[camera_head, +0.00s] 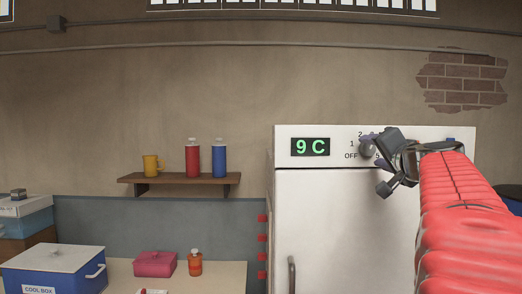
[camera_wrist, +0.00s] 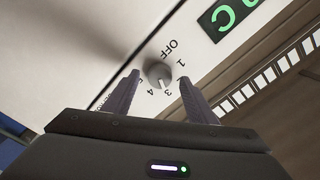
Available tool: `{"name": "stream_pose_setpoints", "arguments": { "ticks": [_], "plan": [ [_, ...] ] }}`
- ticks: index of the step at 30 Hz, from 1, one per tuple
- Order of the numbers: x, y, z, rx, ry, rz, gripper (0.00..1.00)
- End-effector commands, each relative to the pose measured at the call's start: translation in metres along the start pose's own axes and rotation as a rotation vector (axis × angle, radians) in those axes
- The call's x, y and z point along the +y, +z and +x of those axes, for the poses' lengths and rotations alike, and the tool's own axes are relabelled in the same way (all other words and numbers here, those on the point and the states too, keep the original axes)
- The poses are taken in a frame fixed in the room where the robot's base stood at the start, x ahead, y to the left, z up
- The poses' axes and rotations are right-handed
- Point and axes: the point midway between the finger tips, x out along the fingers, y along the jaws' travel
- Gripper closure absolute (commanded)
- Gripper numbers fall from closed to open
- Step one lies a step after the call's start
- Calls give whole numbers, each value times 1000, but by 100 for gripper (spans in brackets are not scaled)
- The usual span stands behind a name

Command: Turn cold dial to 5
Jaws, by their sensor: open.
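The cold dial (camera_wrist: 156,72) is a small round grey knob on the white fridge's top panel. In the wrist view its pale pointer mark points toward the 3, with 4 beside it and OFF and 1 on the far side. The 2 and 5 are hidden or unclear there, behind my fingers. My gripper (camera_wrist: 158,80) is open, with one finger on each side of the dial. I cannot tell whether either finger touches it. In the head view the dial (camera_head: 366,148) is partly covered by my gripper (camera_head: 377,146).
The white fridge (camera_head: 340,220) has a green display (camera_head: 310,147) reading 9 C. A wooden shelf (camera_head: 180,178) with a yellow mug and red and blue bottles is on the wall at left. A blue cool box (camera_head: 50,270) stands at lower left.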

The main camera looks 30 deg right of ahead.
Motion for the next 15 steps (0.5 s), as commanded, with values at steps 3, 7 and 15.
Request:
{"name": "stream_pose_setpoints", "arguments": {
  "ticks": [3, 7, 15],
  "plan": [
    [0, 0, 12, -1, 0, 0, 48],
    [0, 0, 19, 1, 0, -1, 48],
    [0, -1, 20, 1, 1, -1, 48]
  ]
}}
